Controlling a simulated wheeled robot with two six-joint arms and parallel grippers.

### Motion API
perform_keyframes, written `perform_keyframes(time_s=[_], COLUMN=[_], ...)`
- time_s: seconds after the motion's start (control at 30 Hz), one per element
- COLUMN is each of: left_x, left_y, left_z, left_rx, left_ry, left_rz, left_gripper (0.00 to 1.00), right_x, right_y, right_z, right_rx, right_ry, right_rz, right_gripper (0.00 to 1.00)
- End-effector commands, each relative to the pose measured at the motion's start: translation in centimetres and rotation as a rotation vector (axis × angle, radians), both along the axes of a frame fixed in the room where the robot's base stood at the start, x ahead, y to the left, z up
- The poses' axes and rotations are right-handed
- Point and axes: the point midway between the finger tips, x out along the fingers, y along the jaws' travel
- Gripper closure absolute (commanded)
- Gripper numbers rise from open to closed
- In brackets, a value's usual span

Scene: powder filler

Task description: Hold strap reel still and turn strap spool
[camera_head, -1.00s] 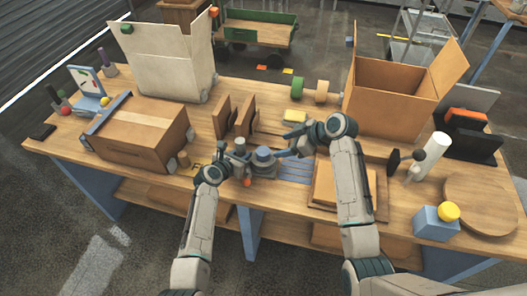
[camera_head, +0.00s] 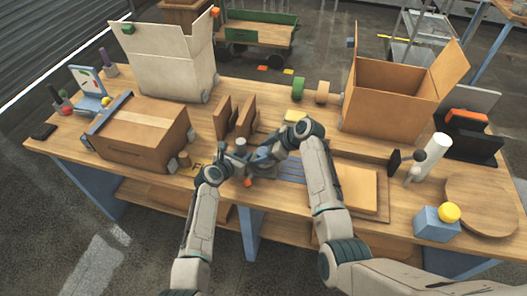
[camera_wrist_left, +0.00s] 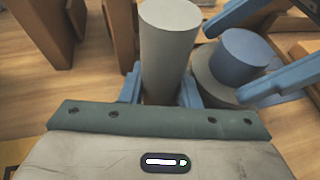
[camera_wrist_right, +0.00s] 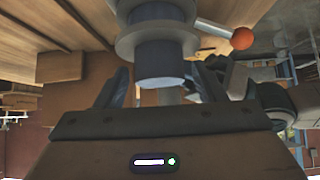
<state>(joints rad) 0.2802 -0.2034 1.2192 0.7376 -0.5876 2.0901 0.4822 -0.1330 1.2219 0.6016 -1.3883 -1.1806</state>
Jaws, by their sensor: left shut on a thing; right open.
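The strap reel stands near the table's front middle. Its upright grey post (camera_wrist_left: 168,50) is between the blue fingers of my left gripper (camera_head: 232,165), which is shut on it. Beside the post is the strap spool, a blue round hub (camera_wrist_left: 240,55) on a grey disc (camera_wrist_left: 222,82). My right gripper (camera_head: 266,155) is open, its fingers on either side of the blue hub with visible gaps. The reel's base is partly hidden.
A closed brown box (camera_head: 140,135) lies to the left, and upright brown panels (camera_head: 241,118) stand behind the reel. A flat cardboard stack (camera_head: 356,187) lies to the right. An open carton (camera_head: 390,100) stands behind it.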

Motion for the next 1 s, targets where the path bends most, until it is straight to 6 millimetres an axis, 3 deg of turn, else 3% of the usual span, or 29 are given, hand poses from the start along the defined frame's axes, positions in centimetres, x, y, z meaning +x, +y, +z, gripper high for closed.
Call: perform_keyframes(time_s=[0.33, 0.57, 0.77, 1.0], left_x=[0.01, 0.01, 0.01, 0.00], left_y=[0.02, 0.02, 0.02, 0.01], left_z=[0.00, 0.00, 0.00, -0.01], left_rx=[0.000, 0.000, 0.000, 0.000], left_ry=[0.000, 0.000, 0.000, 0.000], left_rz=[0.000, 0.000, 0.000, 0.000], left_gripper=[1.00, 1.00, 1.00, 1.00], right_x=[0.10, 0.09, -0.02, -0.03], right_y=[0.26, 0.24, 0.35, 0.33], right_z=[-0.24, -0.23, -0.33, -0.34], right_rx=[0.001, 0.001, 0.000, 0.000], right_ry=[-0.001, -0.001, 0.000, 0.000], right_rz=[-0.001, -0.001, -0.062, -0.318], right_gripper=[0.39, 0.81, 0.81, 0.81])
